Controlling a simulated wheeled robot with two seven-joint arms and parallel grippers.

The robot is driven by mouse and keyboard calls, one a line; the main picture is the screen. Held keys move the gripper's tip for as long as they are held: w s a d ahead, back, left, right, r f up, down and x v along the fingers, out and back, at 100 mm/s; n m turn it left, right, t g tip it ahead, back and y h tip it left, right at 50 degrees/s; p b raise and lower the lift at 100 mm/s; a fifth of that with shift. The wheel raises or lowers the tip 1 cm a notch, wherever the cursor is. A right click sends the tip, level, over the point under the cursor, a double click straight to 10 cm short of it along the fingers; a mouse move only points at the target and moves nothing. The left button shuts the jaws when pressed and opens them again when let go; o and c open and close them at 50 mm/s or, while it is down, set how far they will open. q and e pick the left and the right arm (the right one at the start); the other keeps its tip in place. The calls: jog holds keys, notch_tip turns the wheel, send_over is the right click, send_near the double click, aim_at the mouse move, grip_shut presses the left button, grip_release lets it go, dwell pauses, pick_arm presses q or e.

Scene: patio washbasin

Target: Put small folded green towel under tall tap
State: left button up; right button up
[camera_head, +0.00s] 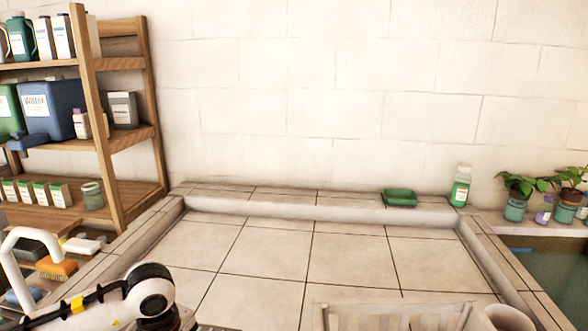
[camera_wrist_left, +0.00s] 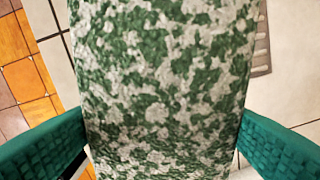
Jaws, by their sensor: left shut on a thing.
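My left gripper (camera_wrist_left: 162,140) is shut on the green-and-white mottled towel (camera_wrist_left: 165,70), which fills the middle of the left wrist view between the two green finger pads. In the head view my left arm comes in at the bottom left; its gripper and the towel are below the picture. My right gripper is not in view.
A wooden shelf (camera_head: 92,110) with containers stands at the left. An orange brush (camera_head: 57,268) lies below it. A green dish (camera_head: 400,197) and a soap bottle (camera_head: 460,185) stand on the back ledge. A pale slatted crate (camera_head: 325,316) is at the front. The tiled middle is clear.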

pick_arm(q)
jog(key=s+d+r+m+p, duration=0.2)
jog(key=s+m, duration=0.6)
jog(key=m, duration=0.5)
jog(key=shift+s+d, duration=0.15)
jog(key=shift+d, duration=0.05)
jog(key=shift+f, duration=0.1)
